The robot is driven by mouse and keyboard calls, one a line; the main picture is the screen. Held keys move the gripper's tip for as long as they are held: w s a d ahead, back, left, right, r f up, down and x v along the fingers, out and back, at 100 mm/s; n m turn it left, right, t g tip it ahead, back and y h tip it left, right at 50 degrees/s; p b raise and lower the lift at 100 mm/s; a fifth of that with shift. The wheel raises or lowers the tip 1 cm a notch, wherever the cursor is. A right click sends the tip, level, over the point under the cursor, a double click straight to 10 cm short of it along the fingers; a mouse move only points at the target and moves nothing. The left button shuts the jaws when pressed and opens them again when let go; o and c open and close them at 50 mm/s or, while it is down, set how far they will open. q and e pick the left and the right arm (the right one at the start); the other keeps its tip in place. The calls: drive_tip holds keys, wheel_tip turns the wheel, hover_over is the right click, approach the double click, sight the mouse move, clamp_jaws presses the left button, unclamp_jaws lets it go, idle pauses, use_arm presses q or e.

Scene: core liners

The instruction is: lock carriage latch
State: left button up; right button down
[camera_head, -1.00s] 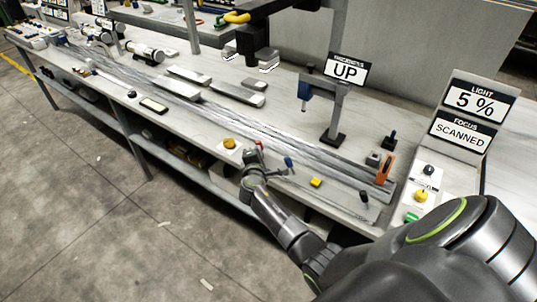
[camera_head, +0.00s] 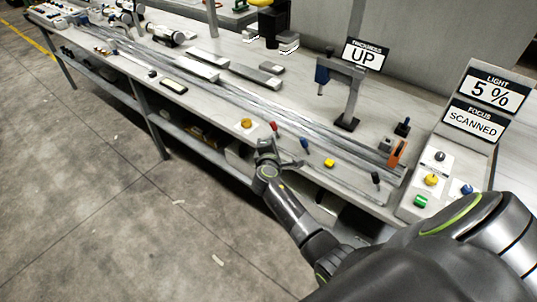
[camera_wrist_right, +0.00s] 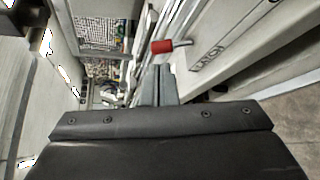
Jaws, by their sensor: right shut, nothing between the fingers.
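The latch lever has a red knob (camera_head: 274,128) and stands on the front edge of the bench. In the right wrist view the red knob (camera_wrist_right: 162,47) sits on a thin metal rod, beside a plate lettered LATCH (camera_wrist_right: 210,65). My right gripper (camera_head: 266,144) is at the bench's front edge, just in front of the red knob. In the wrist view its fingers (camera_wrist_right: 158,72) are shut and empty, with their tips just below the red knob; I cannot tell whether they touch it. My left gripper is not in view.
A blue-knobbed lever (camera_head: 305,144) stands right of the red one, then a yellow block (camera_head: 329,163) and a black knob (camera_head: 376,178). A yellow button (camera_head: 246,123) is to the left. Long metal rails (camera_head: 300,122) run along the bench.

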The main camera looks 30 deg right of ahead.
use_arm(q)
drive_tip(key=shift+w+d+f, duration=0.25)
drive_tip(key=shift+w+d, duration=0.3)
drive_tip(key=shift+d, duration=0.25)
use_arm(e)
drive_tip(key=v, duration=0.7)
drive_tip(key=shift+r, duration=0.3)
drive_tip(key=shift+a, duration=0.15)
